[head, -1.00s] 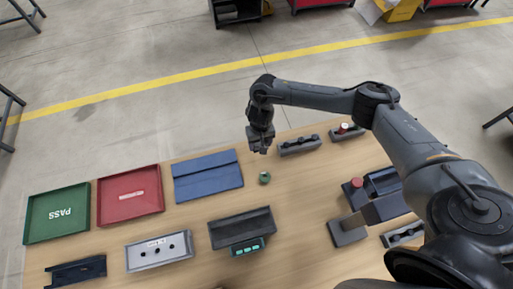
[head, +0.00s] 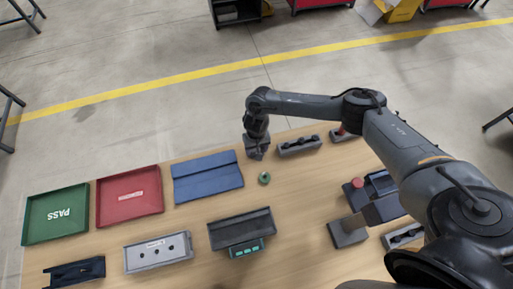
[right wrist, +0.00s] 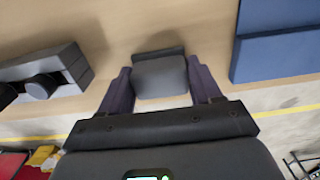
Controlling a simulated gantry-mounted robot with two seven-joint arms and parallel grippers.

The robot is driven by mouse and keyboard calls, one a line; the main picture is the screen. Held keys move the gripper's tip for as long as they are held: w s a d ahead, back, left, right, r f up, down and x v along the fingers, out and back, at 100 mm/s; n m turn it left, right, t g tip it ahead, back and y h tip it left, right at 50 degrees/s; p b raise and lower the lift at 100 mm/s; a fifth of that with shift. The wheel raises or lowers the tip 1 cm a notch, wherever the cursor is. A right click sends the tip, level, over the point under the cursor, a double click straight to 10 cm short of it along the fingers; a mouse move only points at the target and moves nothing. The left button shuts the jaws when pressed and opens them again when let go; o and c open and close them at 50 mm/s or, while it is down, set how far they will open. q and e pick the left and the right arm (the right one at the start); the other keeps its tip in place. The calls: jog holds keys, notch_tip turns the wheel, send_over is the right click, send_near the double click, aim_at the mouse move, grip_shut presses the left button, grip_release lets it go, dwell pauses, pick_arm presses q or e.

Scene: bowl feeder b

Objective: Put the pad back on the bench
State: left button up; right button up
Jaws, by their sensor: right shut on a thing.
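The pad (right wrist: 160,76) is a dark grey block with a darker strip along its far edge. In the right wrist view it sits between the two fingers of my right gripper (right wrist: 161,88), which is shut on it. In the head view my right gripper (head: 256,153) is low at the far edge of the wooden bench (head: 300,215), and the pad is hard to make out there. I cannot tell whether the pad touches the bench. My left gripper is in neither view.
A grey slotted block (head: 299,146) is close right of the gripper. A green ring (head: 264,178) lies nearer, and a blue folded mat (head: 207,176) is left. Red (head: 130,196) and green (head: 56,214) trays are farther left. Bare wood lies around the ring.

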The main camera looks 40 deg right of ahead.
jog(key=o, duration=1.4)
jog(key=shift+f, duration=0.1)
jog(key=shift+c, duration=0.2)
notch_tip(320, 180, up, 12)
jog(key=p, duration=0.2)
jog(key=shift+r, duration=0.2)
jog(key=shift+s, duration=0.1)
